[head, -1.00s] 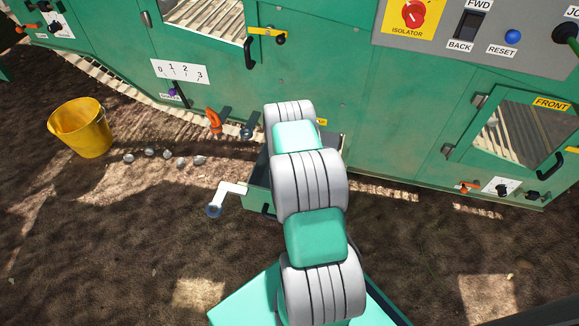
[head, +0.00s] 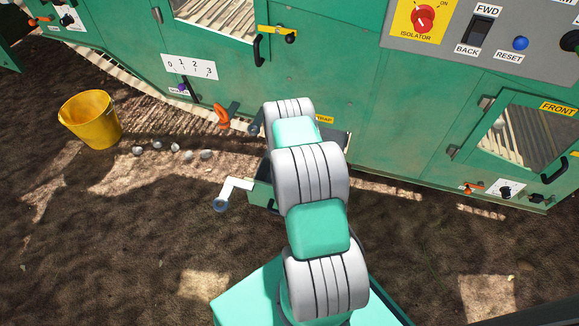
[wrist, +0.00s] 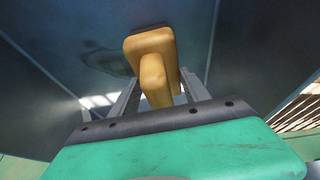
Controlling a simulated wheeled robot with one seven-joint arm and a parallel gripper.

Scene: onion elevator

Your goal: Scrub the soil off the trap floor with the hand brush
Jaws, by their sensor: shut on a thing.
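In the wrist view my gripper (wrist: 158,88) is shut on the orange-yellow hand brush (wrist: 150,48), with a grey finger on each side of its handle. The brush's bristles are hidden beneath its body. Around it is the dark blue-grey trap floor (wrist: 190,28), with a darker smear of soil (wrist: 102,57) just left of the brush. I cannot tell whether the brush touches the floor. My gripper and the brush are hidden there.
The green machine (head: 340,90) stands across the back. A yellow bucket (head: 90,122) and several small pale lumps (head: 173,148) are on the soil at left. Open ground lies in front.

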